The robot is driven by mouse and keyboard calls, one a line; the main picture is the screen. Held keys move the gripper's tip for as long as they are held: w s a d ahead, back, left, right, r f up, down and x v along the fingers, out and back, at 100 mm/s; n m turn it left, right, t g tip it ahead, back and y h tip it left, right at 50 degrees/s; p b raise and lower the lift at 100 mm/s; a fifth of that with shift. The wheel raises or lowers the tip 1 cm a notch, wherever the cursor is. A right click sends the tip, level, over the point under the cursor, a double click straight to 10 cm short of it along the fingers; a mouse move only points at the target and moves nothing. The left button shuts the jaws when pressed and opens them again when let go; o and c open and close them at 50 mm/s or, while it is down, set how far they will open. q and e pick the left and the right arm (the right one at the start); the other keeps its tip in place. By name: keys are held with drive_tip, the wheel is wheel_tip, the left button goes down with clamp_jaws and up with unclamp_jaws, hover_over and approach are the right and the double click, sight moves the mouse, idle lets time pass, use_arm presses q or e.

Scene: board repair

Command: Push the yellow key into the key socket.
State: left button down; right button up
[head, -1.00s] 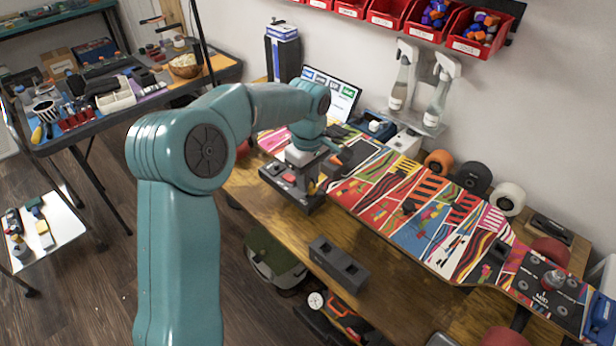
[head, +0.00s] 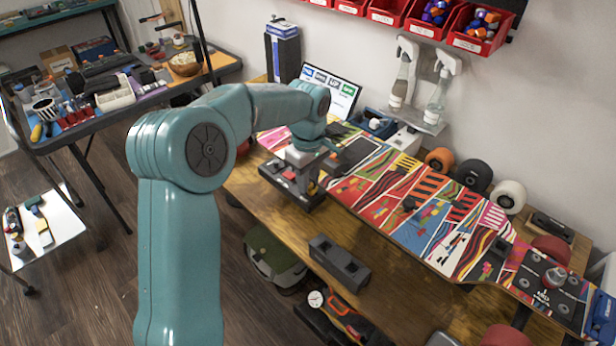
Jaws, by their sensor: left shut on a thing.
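My left arm comes in from the left and reaches over the workbench. Its gripper (head: 301,183) points down at a black control box (head: 268,171) on the bench, at the near edge of the colourful board. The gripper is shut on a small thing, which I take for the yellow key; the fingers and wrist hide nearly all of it. The key socket cannot be made out; the gripper covers much of the box top. Red parts show on the box beside the fingers. I cannot tell whether the key touches the socket. My right gripper is not in view.
The long patterned skateboard deck (head: 410,205) lies right of the box. A dark two-hole block (head: 339,262) sits at the bench's front edge. A laptop (head: 330,92) and spray bottles (head: 437,95) stand behind. Wheels (head: 473,174) line the wall side. Bare wood shows in front.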

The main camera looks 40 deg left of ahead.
use_arm(q)
drive_tip(key=shift+f+b, duration=0.3)
drive_tip(key=shift+f, duration=0.2)
idle(0.7)
drive_tip(key=c, duration=0.6)
unclamp_jaws()
drive_tip(key=shift+r, duration=0.2)
drive_tip(key=shift+r+p, duration=1.35)
drive_tip(key=shift+r, duration=0.05)
drive_tip(key=shift+r, duration=0.1)
wheel_tip(320, 180, up, 6)
drive_tip(key=p, duration=0.5)
